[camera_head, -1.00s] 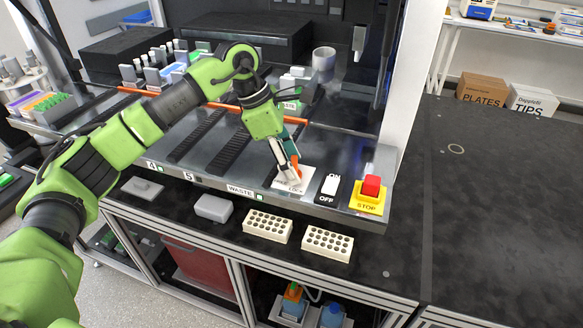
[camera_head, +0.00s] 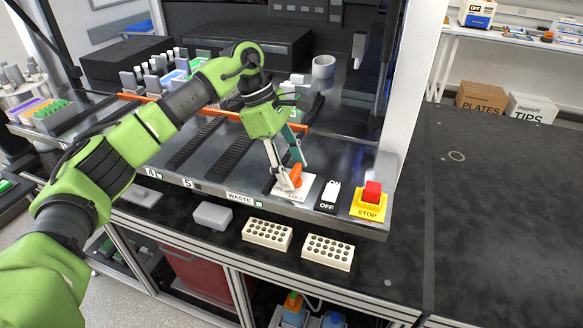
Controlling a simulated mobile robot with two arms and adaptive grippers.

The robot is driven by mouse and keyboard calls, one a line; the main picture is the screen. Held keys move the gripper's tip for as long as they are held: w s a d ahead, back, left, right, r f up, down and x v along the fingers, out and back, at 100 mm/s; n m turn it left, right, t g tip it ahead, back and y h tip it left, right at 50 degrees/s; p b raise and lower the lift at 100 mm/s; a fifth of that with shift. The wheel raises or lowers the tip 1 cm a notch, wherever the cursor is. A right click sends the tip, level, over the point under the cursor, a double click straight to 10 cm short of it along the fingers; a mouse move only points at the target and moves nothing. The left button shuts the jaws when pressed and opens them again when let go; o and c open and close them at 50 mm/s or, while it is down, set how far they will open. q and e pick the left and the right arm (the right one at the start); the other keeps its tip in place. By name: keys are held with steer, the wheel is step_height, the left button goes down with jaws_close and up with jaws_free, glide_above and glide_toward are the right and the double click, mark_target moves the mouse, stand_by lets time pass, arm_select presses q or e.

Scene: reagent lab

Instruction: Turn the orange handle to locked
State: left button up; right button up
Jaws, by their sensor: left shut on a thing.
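The orange handle (camera_head: 296,171) sits on a white label plate (camera_head: 305,190) at the front edge of the machine deck, between the WASTE label and the OFF switch. Some lettering on the plate shows, partly covered by my gripper. My left gripper (camera_head: 291,182) points down over the plate, shut on the orange handle, with a finger on either side of it. The fingers hide part of the handle, so its exact angle is hard to read. My right gripper is not in view.
Right of the plate are the black OFF switch (camera_head: 329,196) and the red stop button (camera_head: 372,192) on its yellow base. Two white well blocks (camera_head: 267,234) and a grey box (camera_head: 212,215) lie on the bench ledge in front. The dark bench (camera_head: 500,220) at right is mostly clear.

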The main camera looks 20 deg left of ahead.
arm_select(q)
steer(key=shift+r, duration=0.1)
steer(key=o, duration=1.1)
steer(key=v, duration=1.2)
